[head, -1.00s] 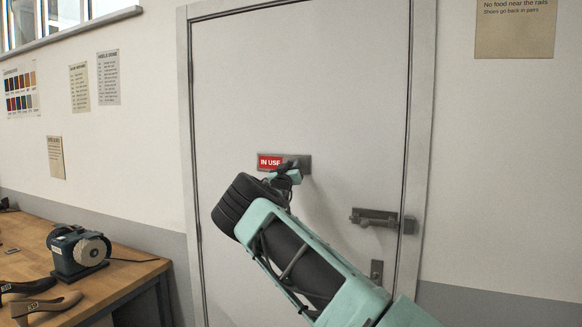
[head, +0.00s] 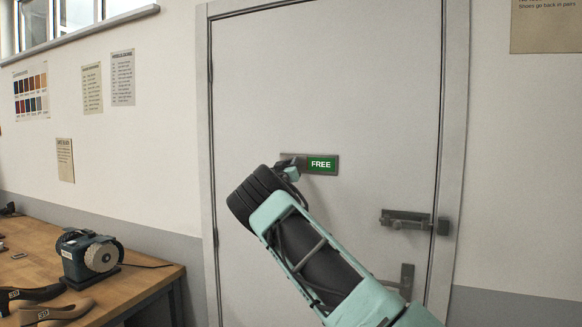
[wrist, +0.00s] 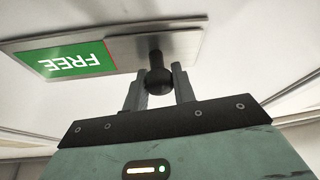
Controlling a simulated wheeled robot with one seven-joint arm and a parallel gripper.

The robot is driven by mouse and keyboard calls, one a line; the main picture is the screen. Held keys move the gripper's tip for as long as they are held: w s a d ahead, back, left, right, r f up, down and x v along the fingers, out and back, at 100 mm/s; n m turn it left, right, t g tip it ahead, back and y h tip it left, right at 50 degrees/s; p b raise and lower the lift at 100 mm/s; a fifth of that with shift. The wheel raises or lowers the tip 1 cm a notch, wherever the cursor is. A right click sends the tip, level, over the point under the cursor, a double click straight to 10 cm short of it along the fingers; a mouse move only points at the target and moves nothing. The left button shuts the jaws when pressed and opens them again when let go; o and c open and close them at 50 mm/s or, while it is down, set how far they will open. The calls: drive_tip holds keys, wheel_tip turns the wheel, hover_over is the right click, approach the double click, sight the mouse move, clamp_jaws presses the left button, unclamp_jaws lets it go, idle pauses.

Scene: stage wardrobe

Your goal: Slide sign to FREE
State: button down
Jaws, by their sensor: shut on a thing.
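The sign plate (head: 333,165) is fixed on the pale door (head: 330,80) and shows a green field (head: 321,164) reading FREE at its right. The cover of the sign sits at the plate's left. In the wrist view the green FREE field (wrist: 70,60) is upside down beside the grey metal slider (wrist: 180,46). A dark round knob (wrist: 158,80) sticks out from the slider. My gripper (wrist: 159,82) is shut on this knob, one finger on each side. In the head view my arm hides most of the knob and fingertips.
A bolt latch (head: 406,219) is on the door's right edge, with a smaller fitting (head: 407,277) below, partly behind my arm. A wooden workbench (head: 150,277) with a grinder (head: 88,254) and shoes (head: 55,312) stands at the left.

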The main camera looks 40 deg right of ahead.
drive_tip(key=shift+w+a, duration=0.2)
drive_tip(key=c, duration=1.1)
unclamp_jaws()
drive_tip(key=shift+w, duration=0.1)
drive_tip(key=shift+c, duration=0.2)
drive_tip(key=shift+s+a+f+b, duration=0.2)
drive_tip(key=shift+b, duration=0.1)
drive_tip(key=b+v, duration=0.7)
drive_tip(key=v, duration=0.9)
drive_tip(key=shift+s+a, duration=0.25)
